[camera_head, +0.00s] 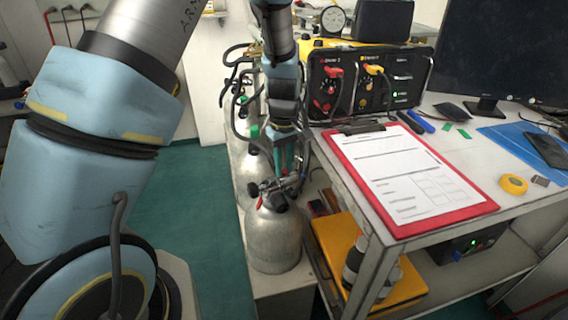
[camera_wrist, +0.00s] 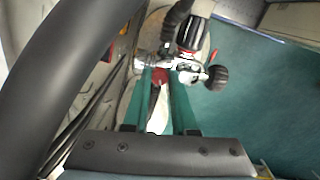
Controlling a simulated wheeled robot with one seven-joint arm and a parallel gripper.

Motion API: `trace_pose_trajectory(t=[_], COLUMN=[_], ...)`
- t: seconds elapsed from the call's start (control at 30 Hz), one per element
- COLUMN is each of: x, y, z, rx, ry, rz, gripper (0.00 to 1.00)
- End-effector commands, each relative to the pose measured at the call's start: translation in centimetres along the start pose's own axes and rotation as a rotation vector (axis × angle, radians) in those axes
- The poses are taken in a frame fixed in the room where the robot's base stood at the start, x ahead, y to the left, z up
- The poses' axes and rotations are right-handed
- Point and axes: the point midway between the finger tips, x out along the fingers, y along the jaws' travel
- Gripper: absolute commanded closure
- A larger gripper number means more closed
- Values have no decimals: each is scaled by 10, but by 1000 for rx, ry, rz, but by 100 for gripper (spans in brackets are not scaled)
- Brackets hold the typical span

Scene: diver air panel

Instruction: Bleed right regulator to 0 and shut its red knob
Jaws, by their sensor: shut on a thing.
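The nearest silver cylinder (camera_head: 273,240) stands upright left of the bench and carries a regulator (camera_head: 268,189) with hoses and dark knobs. My gripper (camera_head: 292,172) points down at that regulator from above. In the wrist view, the two green fingers of my gripper (camera_wrist: 161,76) are closed on a small red knob (camera_wrist: 160,77), partly hidden between the fingertips. The silver regulator body (camera_wrist: 185,68) is just beyond, with a black knob (camera_wrist: 217,76) to its right and a dark gauge-like part (camera_wrist: 188,24) above. No pressure reading is legible.
More cylinders (camera_head: 247,165) stand in a row behind. A black hose (camera_wrist: 65,65) crosses the wrist view's left. The bench holds a red clipboard (camera_head: 408,180) and a yellow-topped panel box (camera_head: 365,75). Green floor (camera_head: 205,190) is free at left.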

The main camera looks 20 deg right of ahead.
Motion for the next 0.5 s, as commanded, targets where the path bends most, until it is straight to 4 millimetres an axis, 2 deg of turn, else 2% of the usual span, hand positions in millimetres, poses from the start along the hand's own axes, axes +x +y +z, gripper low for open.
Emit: trace_pose_trajectory(t=[0.47,0.5], x=[0,0], y=[0,0], z=[0,0], rx=[-17,-16], ry=[-1,-1], rz=[-1,-1], gripper=[100,73])
